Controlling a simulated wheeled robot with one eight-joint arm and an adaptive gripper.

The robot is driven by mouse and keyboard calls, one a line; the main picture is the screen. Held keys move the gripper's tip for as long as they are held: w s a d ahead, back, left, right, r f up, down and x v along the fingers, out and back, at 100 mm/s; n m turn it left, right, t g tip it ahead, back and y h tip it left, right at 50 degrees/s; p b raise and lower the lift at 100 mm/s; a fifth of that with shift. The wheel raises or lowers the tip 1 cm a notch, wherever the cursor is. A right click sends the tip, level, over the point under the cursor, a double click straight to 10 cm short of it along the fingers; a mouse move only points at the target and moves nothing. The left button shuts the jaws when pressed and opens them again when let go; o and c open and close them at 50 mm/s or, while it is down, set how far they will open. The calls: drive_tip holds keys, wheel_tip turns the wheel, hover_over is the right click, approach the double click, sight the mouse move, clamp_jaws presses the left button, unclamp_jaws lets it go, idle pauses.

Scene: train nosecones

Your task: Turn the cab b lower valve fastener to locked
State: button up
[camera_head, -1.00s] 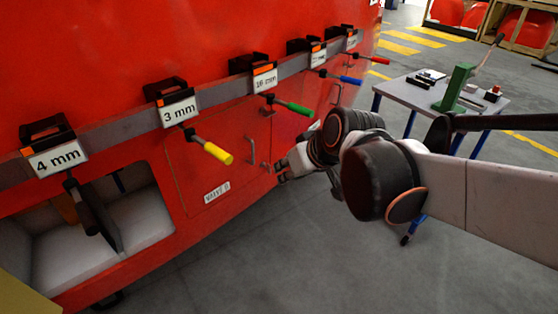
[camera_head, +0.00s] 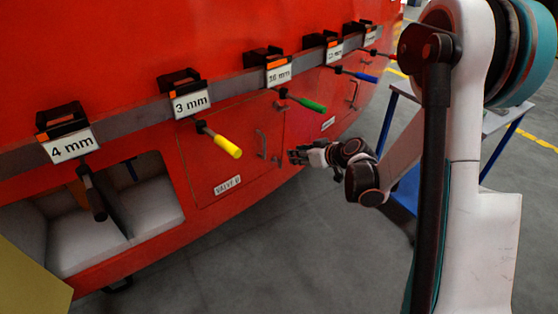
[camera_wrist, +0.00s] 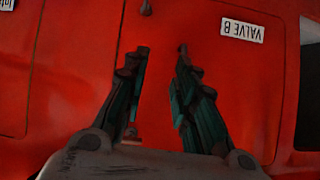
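The red panel marked "VALVE B" (camera_head: 228,185) is in the head view, and its label is upside down in the wrist view (camera_wrist: 241,28). A small dark fastener (camera_head: 276,160) sits near the panel's lower right corner. In the wrist view a small dark fitting (camera_wrist: 146,8) at the top edge may be this fastener; its turn position is too small to tell. My gripper (camera_head: 293,156) is just right of the fastener. In the wrist view its two fingers (camera_wrist: 161,52) are apart with red surface between them, so it is open and empty.
A metal handle (camera_head: 261,143) stands out on the panel. Above, a rail carries labelled tool holders with a yellow-handled tool (camera_head: 226,146) and a green-handled tool (camera_head: 308,104). An open recess (camera_head: 150,205) lies left. A table with blue legs (camera_head: 388,120) stands at right.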

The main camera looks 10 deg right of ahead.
drive_tip(key=t, duration=0.1)
approach(280, 162)
drive_tip(key=shift+n+y, duration=0.4)
drive_tip(key=shift+n, duration=0.1)
drive_tip(key=shift+d+f+x, duration=0.1)
drive_tip(key=shift+d+x, duration=0.05)
drive_tip(key=shift+x, duration=1.55)
drive_tip(key=shift+d+f+x, duration=0.1)
drive_tip(key=shift+x, duration=1.6)
drive_tip(key=shift+d+f+x, duration=0.1)
drive_tip(key=shift+d+x, duration=0.05)
drive_tip(key=shift+x, duration=1.6)
drive_tip(key=shift+w, duration=0.1)
drive_tip(key=shift+r, duration=0.1)
clamp_jaws()
